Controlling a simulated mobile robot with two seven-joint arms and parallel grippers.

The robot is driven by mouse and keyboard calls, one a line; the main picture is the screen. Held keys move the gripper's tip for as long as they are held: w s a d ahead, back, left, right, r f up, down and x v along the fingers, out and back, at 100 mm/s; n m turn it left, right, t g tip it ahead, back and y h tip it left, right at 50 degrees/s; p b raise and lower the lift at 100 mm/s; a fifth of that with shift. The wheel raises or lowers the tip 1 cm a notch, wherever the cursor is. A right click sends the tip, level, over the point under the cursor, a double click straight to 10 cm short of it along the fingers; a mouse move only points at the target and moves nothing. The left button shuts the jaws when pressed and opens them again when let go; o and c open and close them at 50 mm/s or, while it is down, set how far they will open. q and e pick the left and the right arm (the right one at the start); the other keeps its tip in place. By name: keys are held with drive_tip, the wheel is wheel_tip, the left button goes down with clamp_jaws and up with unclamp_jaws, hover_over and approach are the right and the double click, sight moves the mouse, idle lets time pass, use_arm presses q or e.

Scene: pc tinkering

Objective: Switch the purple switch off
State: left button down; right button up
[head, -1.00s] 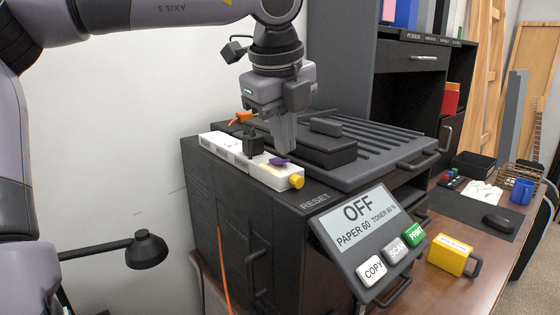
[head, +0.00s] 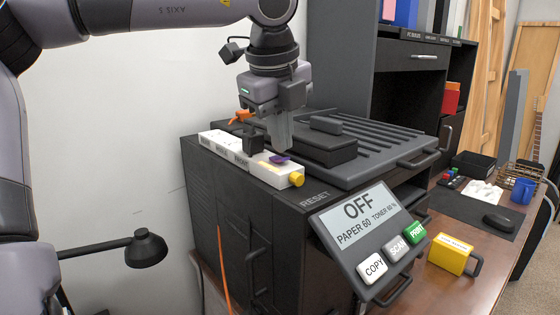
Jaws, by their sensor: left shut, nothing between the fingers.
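The purple switch (head: 280,159) is a small rocker on top of a white power strip (head: 262,174), near the strip's front end. The strip lies on the black printer cabinet. My left gripper (head: 286,148) points down with its fingers shut and empty, its tips right at the purple switch. I cannot tell whether they touch it. The fingers hide part of the switch's far side. The printer's display (head: 358,217) reads OFF. My right gripper is not in view.
A yellow knob (head: 297,180) sits at the strip's front end. A black plug (head: 252,141) stands in the strip, left of the gripper. The ridged printer lid (head: 375,160) with a dark block (head: 327,149) lies to the right. A yellow box (head: 450,256) stands on the desk.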

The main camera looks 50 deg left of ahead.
sight(281, 159)
use_arm(q)
drive_tip(key=shift+f+b, duration=0.65)
drive_tip(key=shift+f, duration=0.1)
drive_tip(key=shift+r, duration=0.1)
drive_tip(key=shift+r+p, duration=0.85)
drive_tip(key=shift+r, duration=0.2)
wheel_tip(281, 159, up, 4)
drive_tip(key=p, duration=0.3)
drive_tip(key=shift+r, duration=0.1)
drive_tip(key=v, duration=0.7)
drive_tip(key=shift+s, duration=0.1)
